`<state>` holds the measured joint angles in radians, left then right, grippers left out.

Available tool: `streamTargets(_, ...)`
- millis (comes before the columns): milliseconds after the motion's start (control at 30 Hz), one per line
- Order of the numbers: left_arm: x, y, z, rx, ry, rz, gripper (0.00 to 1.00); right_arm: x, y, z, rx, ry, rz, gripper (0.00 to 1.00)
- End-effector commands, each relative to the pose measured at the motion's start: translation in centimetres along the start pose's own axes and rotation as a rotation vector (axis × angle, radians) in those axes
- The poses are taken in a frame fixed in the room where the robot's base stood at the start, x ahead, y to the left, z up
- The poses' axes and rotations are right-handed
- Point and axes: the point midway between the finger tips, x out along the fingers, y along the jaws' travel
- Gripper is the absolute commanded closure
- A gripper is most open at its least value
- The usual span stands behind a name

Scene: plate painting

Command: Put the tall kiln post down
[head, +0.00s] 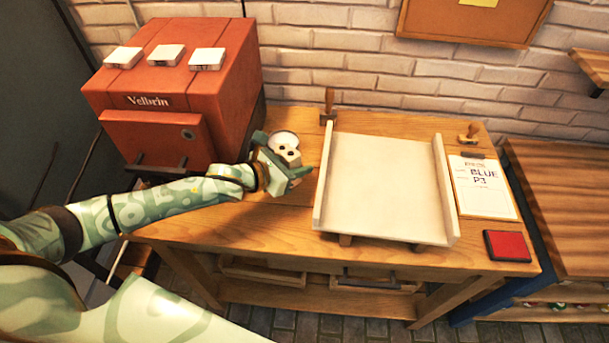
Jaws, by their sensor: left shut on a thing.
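My left gripper (289,170) is over the left part of the wooden workbench (220,222), between the red kiln and the pale tray. It is shut on a white piece with a rounded top (284,140), which I take to be the tall kiln post. Most of the piece is hidden by the gripper, so I cannot tell its full height or whether its foot touches the bench. My right gripper is not in view.
The red kiln (165,92) carries three small white blocks on top. The pale side-railed tray (385,190) fills the bench's middle. A card marked BLUE (483,190) and a red pad (507,246) lie at right. Bare wood shows left of the tray.

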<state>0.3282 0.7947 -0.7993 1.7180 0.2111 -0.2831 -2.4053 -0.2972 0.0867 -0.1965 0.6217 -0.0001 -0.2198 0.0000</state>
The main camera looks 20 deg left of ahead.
Motion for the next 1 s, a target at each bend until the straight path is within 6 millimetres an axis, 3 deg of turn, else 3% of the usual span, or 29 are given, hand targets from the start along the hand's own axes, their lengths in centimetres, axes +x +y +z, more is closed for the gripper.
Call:
streamTargets(300, 1.7, 0.0, -4.0, -0.002, -0.003, 0.0, 0.96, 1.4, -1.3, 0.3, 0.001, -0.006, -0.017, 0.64)
streamTargets(700, 1.9, 0.0, -4.4, 0.0, -0.003, 0.001, 0.96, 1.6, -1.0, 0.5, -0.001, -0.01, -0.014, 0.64)
streamTargets(733, 1.9, 0.0, -4.5, 0.0, -0.002, 0.001, 0.65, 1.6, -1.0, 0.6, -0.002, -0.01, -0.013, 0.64)
streamTargets(767, 1.9, 0.0, -4.4, 0.0, -0.002, 0.001, 0.59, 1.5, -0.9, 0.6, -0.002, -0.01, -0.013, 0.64)
streamTargets(1000, 1.9, 0.0, -4.4, 0.0, -0.002, 0.001, 0.59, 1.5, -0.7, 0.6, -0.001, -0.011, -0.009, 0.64)
